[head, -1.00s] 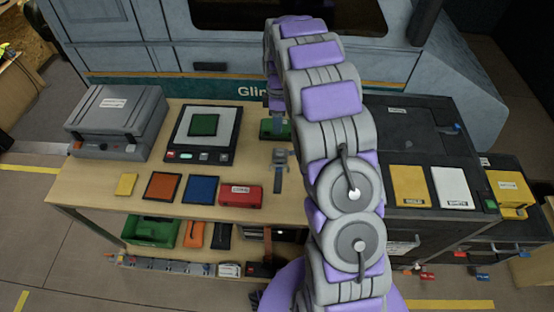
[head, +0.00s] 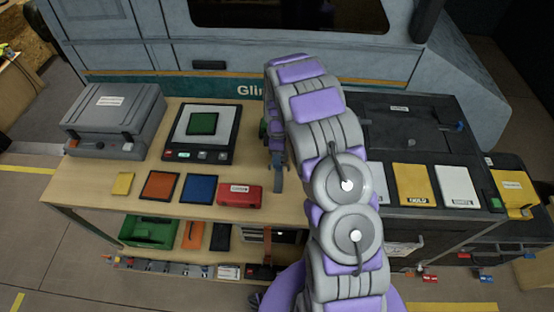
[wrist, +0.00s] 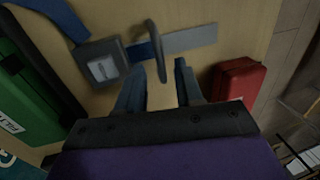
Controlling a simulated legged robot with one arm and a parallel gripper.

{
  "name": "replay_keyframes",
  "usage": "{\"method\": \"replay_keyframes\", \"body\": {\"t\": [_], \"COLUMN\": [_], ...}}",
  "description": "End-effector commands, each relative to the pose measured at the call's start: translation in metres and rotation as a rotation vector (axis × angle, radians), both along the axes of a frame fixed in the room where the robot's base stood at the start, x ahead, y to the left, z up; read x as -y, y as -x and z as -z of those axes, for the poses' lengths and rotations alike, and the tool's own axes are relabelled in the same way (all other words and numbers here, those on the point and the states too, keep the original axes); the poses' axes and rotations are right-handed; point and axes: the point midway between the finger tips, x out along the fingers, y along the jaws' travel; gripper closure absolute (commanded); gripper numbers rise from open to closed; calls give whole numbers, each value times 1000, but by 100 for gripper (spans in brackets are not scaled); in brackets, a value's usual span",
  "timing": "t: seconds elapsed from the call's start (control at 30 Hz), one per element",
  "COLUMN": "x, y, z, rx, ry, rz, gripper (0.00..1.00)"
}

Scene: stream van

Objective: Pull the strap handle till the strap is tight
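The strap handle (wrist: 154,45) is a dark loop standing up from the strap in the wrist view. The flat grey strap (wrist: 191,40) lies on the wooden table, with a blue part beside the handle. A dark buckle block with a metal plate (wrist: 100,67) is to the left. My gripper (wrist: 157,74) is open, its two fingers on either side of the handle's near end; I cannot tell if they touch it. In the head view the strap's end (head: 278,182) shows, while my arm hides the handle and buckle.
A red box (head: 240,194) lies close to the strap; it also shows in the wrist view (wrist: 239,82). A green block (wrist: 28,100) is beyond the buckle. Blue (head: 199,189) and orange (head: 160,186) squares lie left. A dark case (head: 410,125) stands right.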

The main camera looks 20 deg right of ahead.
Motion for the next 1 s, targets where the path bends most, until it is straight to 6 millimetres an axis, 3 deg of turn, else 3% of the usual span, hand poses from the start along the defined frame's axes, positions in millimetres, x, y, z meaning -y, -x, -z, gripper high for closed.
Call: {"method": "replay_keyframes", "body": {"t": [0.4, 0.77, 1.0], "x": [-1, 0, 0], "y": [2, 2, 1], "z": [8, 8, 8], "rx": [0, 0, 0], "ry": [0, 1, 1], "rz": [0, 0, 0], "gripper": [65, 99, 100]}}
